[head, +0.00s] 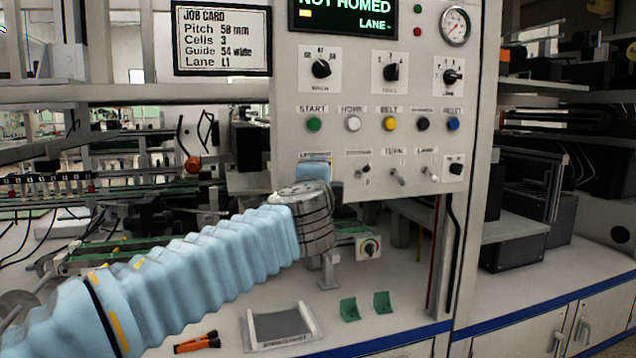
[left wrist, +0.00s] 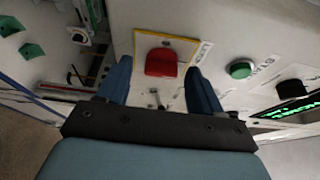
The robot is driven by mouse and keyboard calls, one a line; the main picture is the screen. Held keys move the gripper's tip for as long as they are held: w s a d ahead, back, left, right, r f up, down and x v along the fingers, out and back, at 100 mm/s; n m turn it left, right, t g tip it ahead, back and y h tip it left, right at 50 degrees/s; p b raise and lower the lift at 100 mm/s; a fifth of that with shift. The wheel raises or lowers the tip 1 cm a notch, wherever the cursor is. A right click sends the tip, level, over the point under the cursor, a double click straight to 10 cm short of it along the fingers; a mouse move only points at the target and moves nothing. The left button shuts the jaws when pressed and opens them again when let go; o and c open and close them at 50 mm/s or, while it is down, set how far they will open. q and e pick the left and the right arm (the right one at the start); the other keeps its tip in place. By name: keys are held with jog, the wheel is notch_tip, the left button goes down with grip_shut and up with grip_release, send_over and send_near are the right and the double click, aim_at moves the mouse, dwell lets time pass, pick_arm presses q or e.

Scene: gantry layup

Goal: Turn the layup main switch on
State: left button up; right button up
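The main switch shows in the left wrist view as a red block (left wrist: 161,62) on a pale plate with a yellow border. In the head view it is hidden behind my left gripper, below a small label at the panel's (head: 292,135) lower left. My left gripper (left wrist: 157,69) is open, with one blue finger on each side of the red switch. No contact with the switch can be made out. In the head view my left gripper's blue fingers (head: 314,169) reach the panel just below the START button (head: 314,124). My right gripper is not in view.
Several toggles (head: 397,177) and a black knob (head: 456,169) sit right of the switch. Buttons and selector knobs are above, under a display (head: 345,14) reading NOT HOMED.

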pick_arm(q)
jog(key=s+a+b, duration=0.1)
jog(key=s+b, duration=0.2)
jog(key=s, duration=1)
jog(key=shift+s, duration=0.4)
jog(key=w+d+f+g, duration=0.2)
jog(key=w+f+g, duration=0.15)
jog(key=f, duration=0.85)
jog(key=w+d+f+g, duration=0.2)
jog(key=w+f+g, duration=0.15)
jog(key=f, duration=0.85)
notch_tip(320, 180, down, 22)
jog(key=s+a+n+g+h, duration=0.1)
jog(key=a+n+g+h, duration=0.15)
jog(key=g, duration=0.25)
jog(key=s+a+f+n+g, duration=0.2)
jog(key=s+f+n, duration=0.25)
jog(key=f, duration=0.45)
jog(key=s+a+f+n+g, duration=0.25)
jog(key=s+f+n, duration=0.2)
jog(key=f, duration=0.55)
jog(key=s+a+f+n, duration=0.7)
jog(key=s+f+n, duration=0.2)
jog(key=s+f, duration=0.2)
jog(key=shift+s+g, duration=0.35)
jog(key=shift+s, duration=0.75)
